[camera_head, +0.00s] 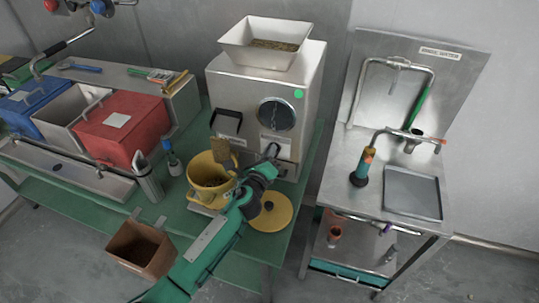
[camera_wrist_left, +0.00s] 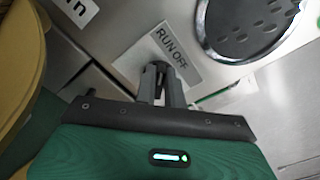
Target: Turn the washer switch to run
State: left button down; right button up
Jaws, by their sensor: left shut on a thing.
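The grey machine (camera_head: 228,88) with a hopper on top stands at the back of the green table. Its front carries a round dark disc (camera_head: 276,114), also large in the left wrist view (camera_wrist_left: 243,20). Below the disc is a white label (camera_wrist_left: 174,52) reading "RUN OFF". My left gripper (camera_head: 272,151) reaches the machine's front just at this label. In the left wrist view its fingers (camera_wrist_left: 161,72) are close together, shut on the small switch, which they hide almost wholly. I cannot tell which way the switch points. My right gripper is not in view.
A yellow pot (camera_head: 198,168) with beans stands left of my gripper, and a round yellow lid (camera_head: 272,212) lies below it. A brown open box (camera_head: 140,249) is at the table's front. Red (camera_head: 122,128) and blue bins stand left. A steel sink stand (camera_head: 410,190) is right.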

pick_arm(q)
jog(key=shift+f+n, duration=0.1)
jog(key=shift+n, duration=0.5)
jog(key=c, duration=1.5)
grip_release()
jog(key=shift+b+v, duration=1.1)
jog(key=shift+v, duration=5.85)
